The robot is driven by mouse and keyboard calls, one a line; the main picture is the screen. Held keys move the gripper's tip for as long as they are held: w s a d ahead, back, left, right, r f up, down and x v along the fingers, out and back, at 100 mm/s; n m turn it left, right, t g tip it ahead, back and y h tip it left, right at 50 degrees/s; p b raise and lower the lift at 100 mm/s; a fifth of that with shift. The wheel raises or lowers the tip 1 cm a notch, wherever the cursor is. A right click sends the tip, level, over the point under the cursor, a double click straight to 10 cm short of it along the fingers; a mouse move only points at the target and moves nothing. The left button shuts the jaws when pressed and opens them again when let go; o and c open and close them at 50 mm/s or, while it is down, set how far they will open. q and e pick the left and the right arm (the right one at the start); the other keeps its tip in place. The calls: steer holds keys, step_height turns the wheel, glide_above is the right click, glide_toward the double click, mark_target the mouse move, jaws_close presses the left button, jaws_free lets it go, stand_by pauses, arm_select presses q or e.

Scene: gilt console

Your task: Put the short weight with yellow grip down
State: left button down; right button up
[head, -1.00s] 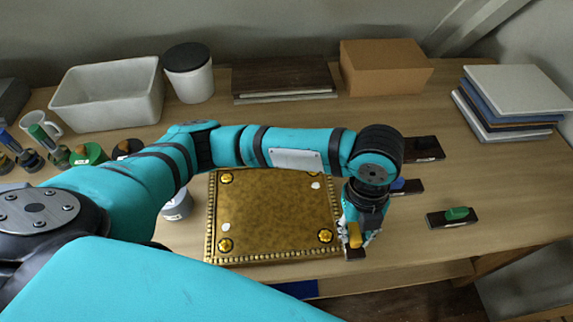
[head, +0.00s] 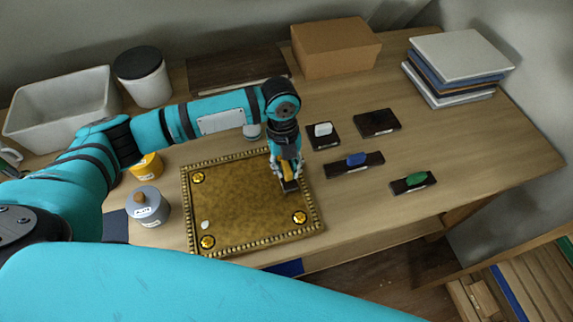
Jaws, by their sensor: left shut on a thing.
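My left gripper (head: 286,172) is shut on the short weight with yellow grip (head: 289,186). Its fingers cover much of the yellow grip, and the dark base shows below them. The weight is over the far right part of the gilt console panel (head: 240,215), near its right edge. I cannot tell whether the base touches the panel. The panel has a beaded rim, gold rosettes near its corners and a white spot (head: 206,225) at the front left. The far right corner is hidden behind my gripper. My right gripper is not in view.
Dark weights with white (head: 323,129), blue (head: 356,159) and green (head: 416,178) grips lie right of the panel, by a plain dark block (head: 377,123). A grey canister (head: 150,207) stands left. A cardboard box (head: 335,50) and stacked books (head: 460,60) stand behind.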

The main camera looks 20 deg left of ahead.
mark_target(284, 163)
arm_select(q)
steer(key=shift+f, duration=0.35)
steer(key=c, duration=1.2)
jaws_free()
steer(key=shift+f, duration=0.1)
steer(key=r, duration=0.4)
steer(key=r+b, duration=0.1)
steer(key=r, duration=0.3)
steer(key=w+a+r, duration=0.1)
steer(key=r, duration=0.3)
steer(key=shift+r+b, duration=0.1)
steer(key=shift+b, duration=0.25)
steer(key=shift+s, duration=0.1)
